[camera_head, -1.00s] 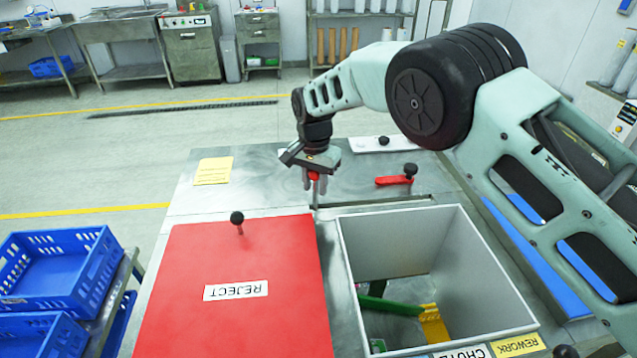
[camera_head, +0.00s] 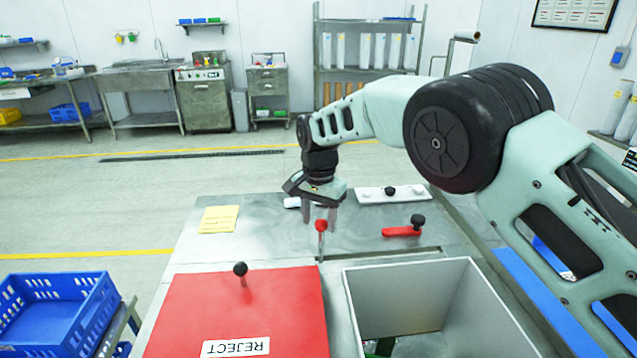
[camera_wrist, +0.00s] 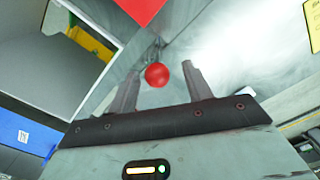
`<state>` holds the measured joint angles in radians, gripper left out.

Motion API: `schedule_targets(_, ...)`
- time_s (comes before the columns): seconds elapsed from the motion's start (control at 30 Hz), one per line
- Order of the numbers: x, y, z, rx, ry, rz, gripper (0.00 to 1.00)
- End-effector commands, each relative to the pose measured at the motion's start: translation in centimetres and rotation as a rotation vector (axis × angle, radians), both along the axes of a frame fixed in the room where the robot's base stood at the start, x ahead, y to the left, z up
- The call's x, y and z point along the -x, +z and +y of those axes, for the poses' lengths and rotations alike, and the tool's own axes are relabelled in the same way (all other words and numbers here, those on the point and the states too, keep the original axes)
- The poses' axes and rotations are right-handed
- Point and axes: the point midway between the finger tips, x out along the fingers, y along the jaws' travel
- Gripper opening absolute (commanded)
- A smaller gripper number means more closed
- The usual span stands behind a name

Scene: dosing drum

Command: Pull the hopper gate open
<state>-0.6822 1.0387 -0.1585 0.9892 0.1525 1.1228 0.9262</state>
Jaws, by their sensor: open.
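A red ball knob (camera_head: 321,226) stands on a thin metal rod at the slot behind the red lid and the square chute. In the wrist view the red knob (camera_wrist: 157,74) lies between my two fingertips, with a gap at each side. My gripper (camera_head: 320,220) is open around or just above the knob, pointing down; contact is not visible. The wrist view shows both fingers of the gripper (camera_wrist: 161,72) apart. The gate plate itself cannot be clearly made out.
A red REJECT lid (camera_head: 215,310) with a black knob (camera_head: 240,269) is at front left. The open square chute (camera_head: 375,305) is at front right. A red lever (camera_head: 400,232) with a black knob lies right of my gripper. A white panel (camera_head: 375,195) and yellow note (camera_head: 218,219) lie on the bench.

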Motion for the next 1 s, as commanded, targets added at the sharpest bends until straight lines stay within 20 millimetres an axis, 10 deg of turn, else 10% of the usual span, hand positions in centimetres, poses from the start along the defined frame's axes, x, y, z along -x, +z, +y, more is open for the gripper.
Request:
schedule_targets(0.5,0.0,10.9,0.1,-0.003,0.000,-0.002,0.50)
schedule_targets(1.0,0.0,12.4,0.1,-0.002,0.000,0.000,0.50)
